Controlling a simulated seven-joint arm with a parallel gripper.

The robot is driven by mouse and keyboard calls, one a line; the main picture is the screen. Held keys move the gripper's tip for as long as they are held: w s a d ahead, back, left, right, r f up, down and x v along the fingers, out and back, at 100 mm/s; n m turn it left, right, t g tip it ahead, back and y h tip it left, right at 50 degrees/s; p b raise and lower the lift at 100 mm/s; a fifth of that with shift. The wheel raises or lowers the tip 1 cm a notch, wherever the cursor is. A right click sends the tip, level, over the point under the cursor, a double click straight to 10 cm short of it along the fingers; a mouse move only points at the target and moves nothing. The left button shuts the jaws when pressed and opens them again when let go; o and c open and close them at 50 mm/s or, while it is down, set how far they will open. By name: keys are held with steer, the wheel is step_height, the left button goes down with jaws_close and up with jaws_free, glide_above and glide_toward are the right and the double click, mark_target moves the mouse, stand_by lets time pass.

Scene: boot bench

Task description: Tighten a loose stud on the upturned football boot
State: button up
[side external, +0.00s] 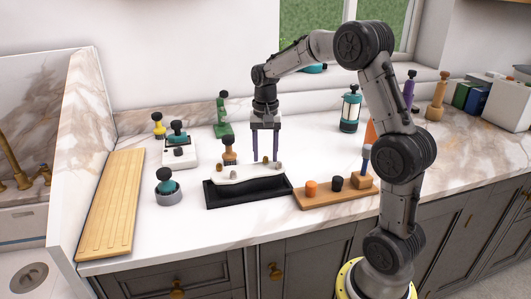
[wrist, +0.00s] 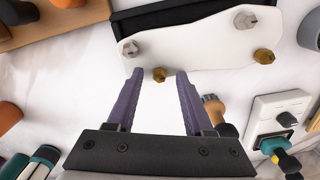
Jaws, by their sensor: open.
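The upturned boot's white sole (side external: 238,175) lies in a black tray (side external: 250,195); the sole also shows in the wrist view (wrist: 200,45). Two grey studs, one at its left end (wrist: 130,48) and one further right (wrist: 244,20), show in the wrist view. A brass-coloured stud (wrist: 263,56) stands near its right edge. Another brass-coloured stud (wrist: 160,74) is at the near edge, between my fingertips. My gripper (side external: 264,160) points down over the sole, its purple fingers open on either side of that stud with gaps. Which stud is loose cannot be told.
A wooden block (side external: 335,195) with orange and black pieces stands right of the tray. A wooden-handled brush (side external: 229,150) stands close behind it.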

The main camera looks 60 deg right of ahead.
mark_target(265, 157)
steer(key=shift+r, duration=0.1)
step_height(265, 157, up, 14)
steer(key=shift+f, duration=0.2)
stand_by(0.3)
steer(key=s+a+r+n+t, duration=0.3)
steer(key=s+a+r+n, duration=0.15)
steer(key=s+a, duration=0.75)
steer(key=s+a+f+n+t, duration=0.2)
steer(key=s+a+f+n, duration=0.3)
steer(key=s+f+n, duration=0.3)
step_height(265, 157, down, 3)
steer(key=shift+s+a+f+t, duration=0.1)
steer(key=shift+s+a+t, duration=0.25)
steer(key=shift+s, duration=0.15)
